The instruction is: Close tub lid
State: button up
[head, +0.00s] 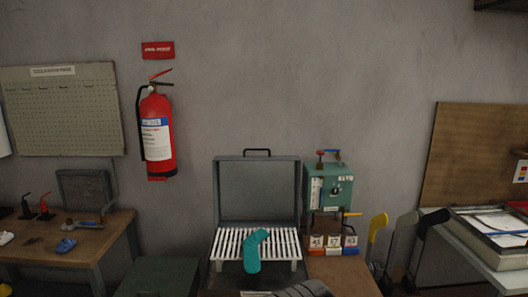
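A grey tub (214,242) stands in the middle of the head view. Its lid (258,188) is up, standing about upright behind the opening, with a dark handle (257,152) on its top edge. A white slatted rack (226,248) lies across the tub opening. A teal sock (253,252) rests on the slats, bent at the heel. The tub's lower front is partly hidden. My gripper is not in view. A dark ridged part shows at the bottom edge, and I cannot tell what it is.
A green control box (331,187) with a red-and-blue handle stands close right of the tub. Sock-shaped boards (377,227) stand further right, near a bench with a tray (497,241). A wooden table (65,254) and a dark green box (160,277) are left. A fire extinguisher (157,135) hangs on the wall.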

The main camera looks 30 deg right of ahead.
aim_at(219, 223)
jog(key=u, duration=0.05)
jog(key=i, duration=1)
jog(key=z, duration=0.05)
